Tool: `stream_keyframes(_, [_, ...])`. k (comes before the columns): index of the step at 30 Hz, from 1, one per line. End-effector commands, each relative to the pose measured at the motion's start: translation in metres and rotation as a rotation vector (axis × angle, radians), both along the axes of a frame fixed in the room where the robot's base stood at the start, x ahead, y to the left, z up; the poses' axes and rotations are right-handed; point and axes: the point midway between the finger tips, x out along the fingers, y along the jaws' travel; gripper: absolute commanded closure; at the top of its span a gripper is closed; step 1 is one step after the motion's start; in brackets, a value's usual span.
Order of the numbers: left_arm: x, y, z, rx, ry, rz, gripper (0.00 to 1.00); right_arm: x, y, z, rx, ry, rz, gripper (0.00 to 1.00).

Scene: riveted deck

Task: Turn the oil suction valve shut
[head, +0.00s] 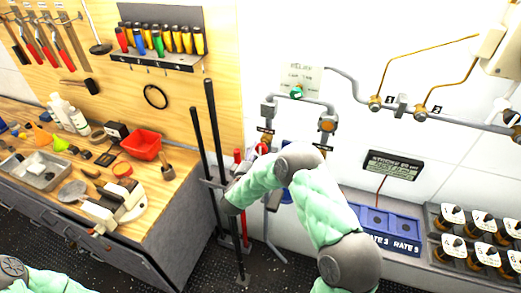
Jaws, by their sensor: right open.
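Pipework is fixed to the white wall, and no label on it reads clearly as oil suction. A valve with a small teal handle (297,94) sits by a pale label plate. A small red part (262,147) shows lower on the left pipe, just above my right arm. Which of them is the oil suction valve I cannot tell. My right arm bends in front of the lower pipes and hides part of them. My right gripper (222,185) is open, small and partly hidden beyond the forearm, near the black poles. My left arm shows at bottom left; its gripper is out of view.
Two black poles (216,150) stand upright beside the workbench (185,190). The bench holds a red bin (142,145) and loose tools. Blue bins (387,222) and a rack of several knobbed units (466,238) are at right. Brass valves (375,103) sit on the upper right pipe.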

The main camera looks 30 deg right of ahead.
Motion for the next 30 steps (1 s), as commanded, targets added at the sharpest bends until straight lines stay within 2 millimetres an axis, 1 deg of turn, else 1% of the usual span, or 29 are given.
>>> stream_keyframes(3, [0.0, 0.0, -0.001, 0.0, 0.0, 0.0, 1.0, 0.01, -0.012, -0.001, 0.001, -0.001, -0.002, 0.3])
stream_keyframes(7, [0.0, 0.0, -0.001, 0.0, 0.0, 0.0, 1.0, 0.017, -0.019, 0.0, 0.0, 0.0, 0.001, 0.3])
stream_keyframes(11, [0.0, 0.0, -0.001, 0.0, 0.0, 0.0, 1.0, 0.02, -0.023, 0.0, 0.0, 0.0, 0.001, 0.3])
stream_keyframes(18, [0.0, 0.0, -0.001, 0.0, 0.0, 0.0, 1.0, 0.02, -0.023, 0.0, 0.0, 0.0, 0.001, 0.3])
stream_keyframes(20, [0.0, 0.0, -0.001, 0.0, 0.0, 0.0, 1.0, 0.02, -0.023, 0.0, 0.0, 0.0, 0.001, 0.47])
stream_keyframes(21, [0.0, 0.0, -0.001, 0.0, 0.0, 0.0, 1.0, 0.02, -0.023, 0.0, 0.0, 0.0, 0.001, 0.59])
stream_keyframes(23, [0.0, 0.0, -0.001, 0.0, 0.0, 0.0, 1.0, 0.02, -0.023, 0.0, 0.0, 0.0, 0.001, 0.76])
stream_keyframes(24, [0.0, 0.0, -0.001, 0.0, 0.0, 0.0, 1.0, 0.02, -0.022, 0.0, 0.0, 0.0, 0.002, 0.87])
stream_keyframes(30, [0.0, 0.0, -0.001, 0.0, 0.0, 0.0, 1.0, 0.02, -0.022, 0.001, 0.0, -0.003, 0.003, 0.87])
